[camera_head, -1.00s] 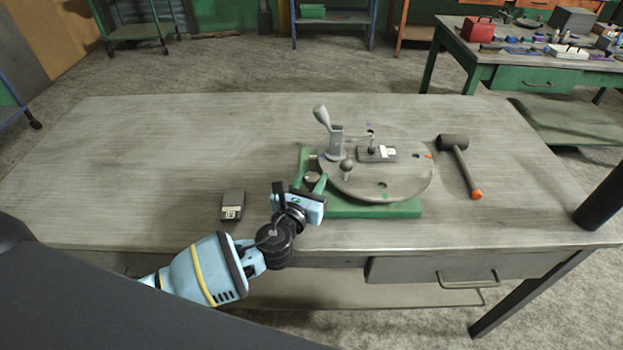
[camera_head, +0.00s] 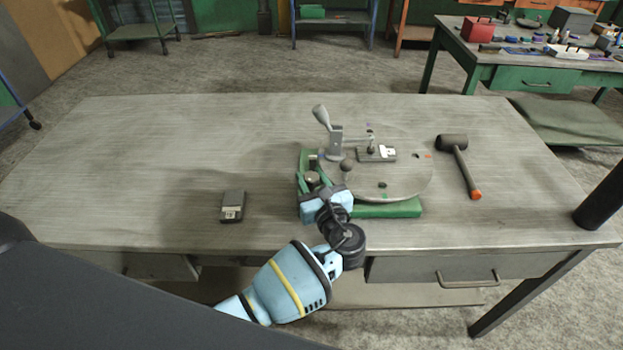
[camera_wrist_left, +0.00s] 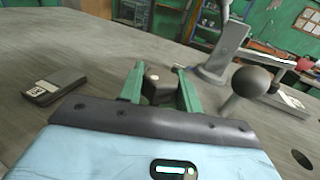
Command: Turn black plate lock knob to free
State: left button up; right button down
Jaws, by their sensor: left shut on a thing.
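The round plate (camera_head: 405,180) lies on a green base (camera_head: 390,211) on the workbench. The black lock knob (camera_wrist_left: 157,84) shows between my green fingers in the left wrist view. In the head view the knob (camera_head: 312,179) is at the plate's left edge. My left gripper (camera_head: 313,186) is shut on it, reaching from the front; the same gripper (camera_wrist_left: 160,88) shows up close in the left wrist view. The fingers partly hide the knob, and I cannot read its lock position. My right gripper is not in view.
A ball-topped handle (camera_head: 346,166) and a grey lever clamp (camera_head: 335,140) stand close to the gripper. A dark block with a pale label (camera_head: 232,205) lies left, a mallet (camera_head: 457,160) right. The bench's left half (camera_head: 130,160) is mostly clear.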

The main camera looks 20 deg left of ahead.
aim_at(314, 185)
pick_arm(q)
jog(key=shift+r+y, duration=0.1)
jog(key=shift+y, duration=0.2)
jog(key=o, duration=0.9)
jog(key=shift+o, duration=0.2)
jog(key=shift+v, duration=3.9)
